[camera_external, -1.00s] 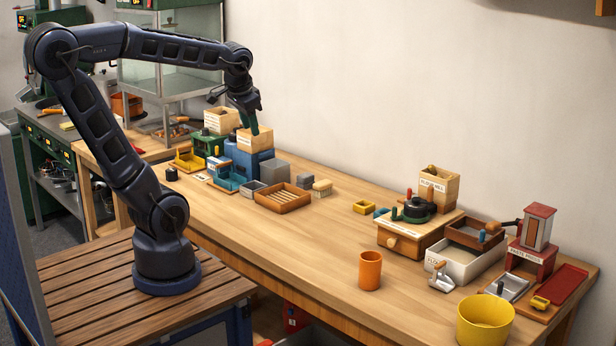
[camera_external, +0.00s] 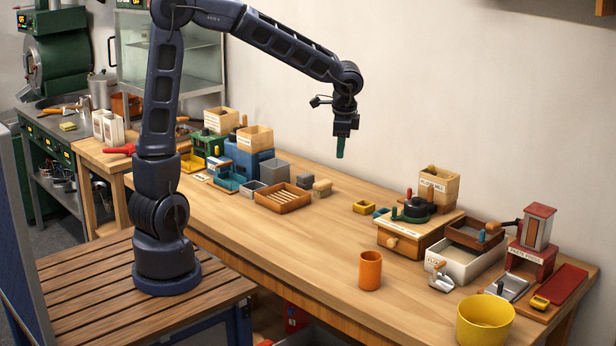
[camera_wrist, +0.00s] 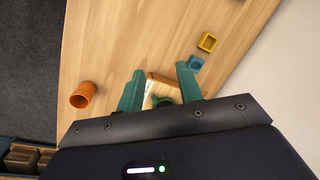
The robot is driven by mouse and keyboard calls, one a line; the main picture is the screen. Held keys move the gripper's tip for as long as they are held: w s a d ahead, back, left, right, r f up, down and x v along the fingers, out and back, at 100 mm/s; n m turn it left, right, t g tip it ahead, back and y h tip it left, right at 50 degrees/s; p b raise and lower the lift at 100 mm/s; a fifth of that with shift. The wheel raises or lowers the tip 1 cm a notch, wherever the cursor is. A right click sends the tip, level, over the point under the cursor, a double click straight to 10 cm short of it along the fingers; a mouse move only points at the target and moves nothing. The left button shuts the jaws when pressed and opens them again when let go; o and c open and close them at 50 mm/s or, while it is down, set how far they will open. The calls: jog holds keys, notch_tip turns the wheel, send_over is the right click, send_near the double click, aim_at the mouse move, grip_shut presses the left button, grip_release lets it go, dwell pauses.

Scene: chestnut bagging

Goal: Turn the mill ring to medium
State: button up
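The mill (camera_external: 400,240) stands on the right half of the table in the outside view. The ring's setting is too small to read. My gripper (camera_external: 340,152) hangs in the air above the table, left of the mill and apart from it. In the wrist view my gripper's (camera_wrist: 160,84) green fingers are spread with nothing held between them. Part of the mill shows low between them, mostly hidden by the gripper body.
An orange cup (camera_external: 370,270) stands in front of the mill. A small yellow box (camera_external: 363,207) and a teal piece (camera_external: 381,212) lie behind-left of it. A white tray (camera_external: 462,268), red press (camera_external: 530,262) and yellow bucket (camera_external: 485,322) stand right. The table's middle is clear.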

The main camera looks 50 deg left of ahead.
jog(key=w+d+f+m+g+h, duration=0.1)
jog(key=w+d+f+m, duration=0.2)
jog(key=d, duration=0.4)
jog(key=w+d+f+m+h, duration=0.1)
jog(key=w+d+f+m, duration=0.15)
jog(key=w+d, duration=0.35)
jog(key=shift+n, duration=0.35)
jog(key=f, duration=1.1)
jog(key=shift+s+d+f, duration=0.3)
jog(key=shift+d+f, duration=0.05)
jog(key=shift+d, duration=0.05)
grip_shut()
